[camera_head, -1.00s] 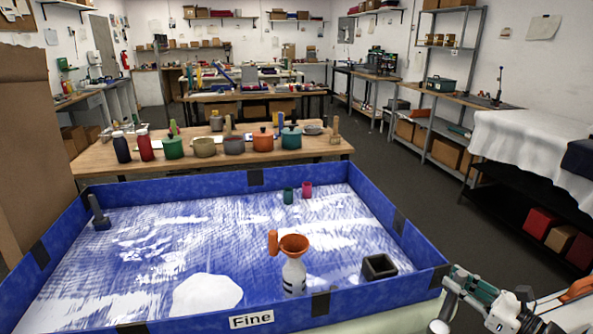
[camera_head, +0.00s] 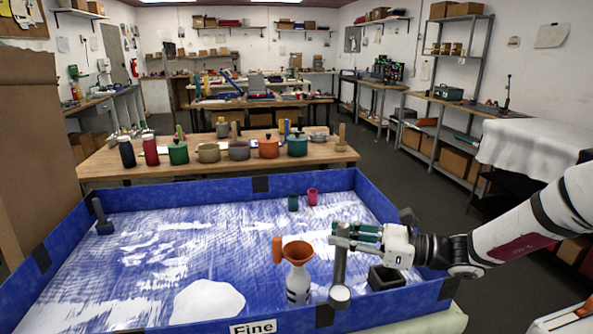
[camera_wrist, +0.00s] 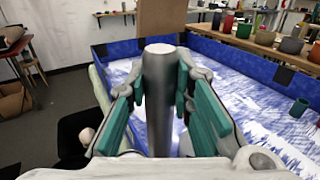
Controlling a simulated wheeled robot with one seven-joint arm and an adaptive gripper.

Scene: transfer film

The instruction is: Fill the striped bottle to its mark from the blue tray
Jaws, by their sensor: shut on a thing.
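The striped bottle (camera_head: 297,285) stands upright inside the blue tray (camera_head: 215,188) near its front wall; it is white with dark bands. An orange funnel (camera_head: 298,252) sits in its mouth. White powder is spread thinly over the tray floor, with a white heap (camera_head: 207,300) at the front. My gripper (camera_head: 350,236) is shut on a grey tool (camera_head: 340,265), just right of the bottle. The tool has an upright cylindrical handle and a round pale lower end. In the wrist view the handle (camera_wrist: 159,95) stands between the green finger pads. The bottle's mark cannot be made out.
A dark square box (camera_head: 386,278) stands at the tray's front right. A green cup (camera_head: 293,203) and a pink cup (camera_head: 312,197) stand toward the back. A dark upright tool (camera_head: 103,217) is at the left. Pots and bottles line the table (camera_head: 120,165) behind.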

